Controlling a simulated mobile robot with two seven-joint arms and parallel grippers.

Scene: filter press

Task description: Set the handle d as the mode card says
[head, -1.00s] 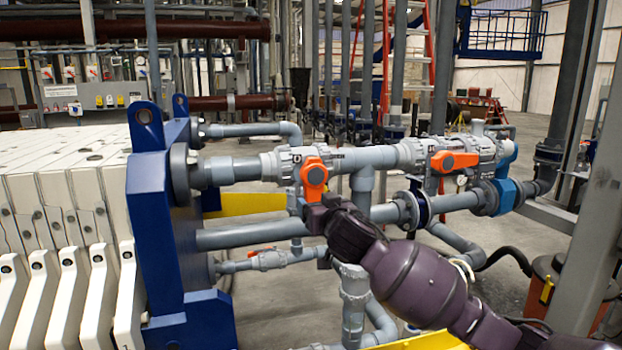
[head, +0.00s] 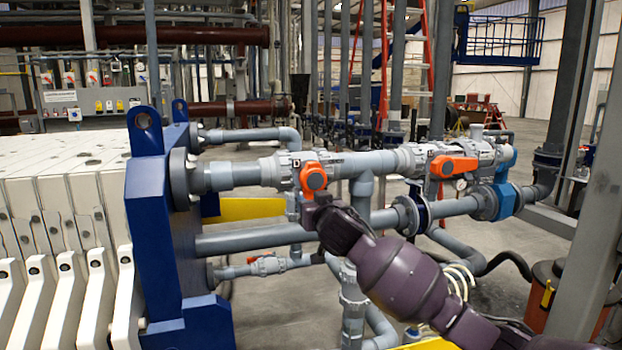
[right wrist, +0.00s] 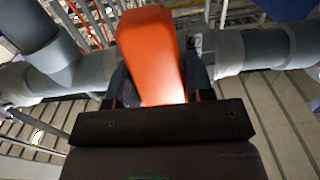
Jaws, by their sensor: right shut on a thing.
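An orange valve handle (head: 313,178) sits on the left grey valve (head: 284,170) of the upper pipe, beside the blue end plate. A small label on this valve seems to read D. The handle hangs roughly downward from its hub. My right gripper (head: 318,207) is shut on its lower end, coming from the lower right. In the right wrist view the orange handle (right wrist: 150,55) lies between the two dark fingers. A second orange handle (head: 453,166) on the right valve points mostly sideways to the left. No readable mode card shows. My left gripper is out of view.
The blue end plate (head: 160,230) and white filter plates (head: 60,200) stand at the left. A lower grey pipe (head: 265,238) runs behind my right gripper. A small valve with a red handle (head: 262,258) sits below. A grey post (head: 590,190) stands at the right.

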